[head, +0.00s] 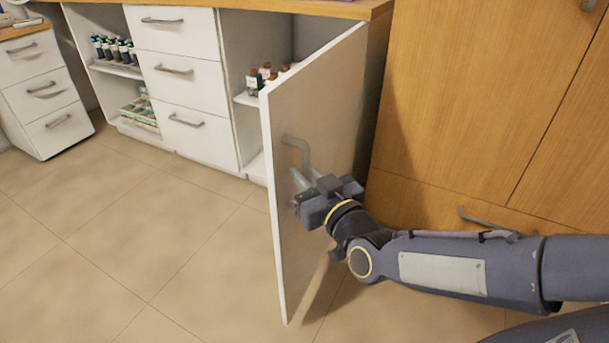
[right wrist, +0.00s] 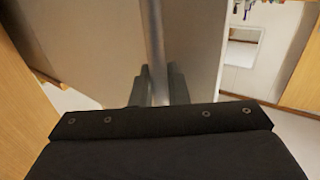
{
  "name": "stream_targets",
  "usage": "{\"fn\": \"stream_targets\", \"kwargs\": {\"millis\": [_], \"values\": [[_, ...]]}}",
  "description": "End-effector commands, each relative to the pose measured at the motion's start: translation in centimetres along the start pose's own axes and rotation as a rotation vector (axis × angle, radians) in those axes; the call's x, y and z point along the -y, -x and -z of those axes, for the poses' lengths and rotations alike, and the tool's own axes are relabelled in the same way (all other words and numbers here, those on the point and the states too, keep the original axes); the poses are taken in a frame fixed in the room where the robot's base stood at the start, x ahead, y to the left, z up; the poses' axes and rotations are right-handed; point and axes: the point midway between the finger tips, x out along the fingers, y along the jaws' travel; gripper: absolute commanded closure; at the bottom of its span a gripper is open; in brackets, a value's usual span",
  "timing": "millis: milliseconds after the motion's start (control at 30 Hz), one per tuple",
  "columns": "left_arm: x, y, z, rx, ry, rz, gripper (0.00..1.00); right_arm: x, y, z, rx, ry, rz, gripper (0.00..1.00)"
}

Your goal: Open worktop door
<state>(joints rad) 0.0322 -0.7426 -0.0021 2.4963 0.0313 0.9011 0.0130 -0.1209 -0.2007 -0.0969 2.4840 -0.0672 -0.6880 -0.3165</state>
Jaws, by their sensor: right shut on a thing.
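The white worktop door (head: 318,110) stands swung wide open from the cabinet under the wooden worktop, its outer face toward my right arm. A grey bar handle (head: 298,148) is on that face. My right gripper (head: 303,190) is at the handle, its fingers shut on it. In the right wrist view the handle (right wrist: 154,45) runs between the two dark fingers (right wrist: 158,88), with the door face (right wrist: 190,50) behind. The fingers partly hide the handle's lower part. My left gripper is in neither view.
The opened compartment holds several small bottles (head: 256,80) on a shelf. White drawers (head: 185,85) and an open shelf with more bottles (head: 118,52) stand to the left. A tall wooden cabinet (head: 480,90) is close on the right. The tiled floor (head: 130,220) left of the door is clear.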

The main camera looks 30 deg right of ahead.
Motion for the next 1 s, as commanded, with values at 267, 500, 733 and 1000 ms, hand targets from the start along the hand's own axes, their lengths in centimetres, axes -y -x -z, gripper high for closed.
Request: {"fn": "stream_targets", "kwargs": {"millis": [267, 500, 733, 1000], "values": [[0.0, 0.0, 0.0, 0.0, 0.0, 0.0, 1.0, 0.0, 0.0, 0.0, 0.0, 0.0, 0.0, 0.68], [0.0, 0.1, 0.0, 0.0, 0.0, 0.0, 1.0, 0.0, 0.1, 0.1, -0.001, 0.0, -0.001, 0.68], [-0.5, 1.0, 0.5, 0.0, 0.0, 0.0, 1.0, 0.0, 3.2, 0.3, -0.002, -0.001, -0.002, 0.68], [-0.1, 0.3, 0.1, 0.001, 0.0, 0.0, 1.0, -0.1, 6.8, -0.1, -0.005, -0.002, -0.002, 0.68]]}}
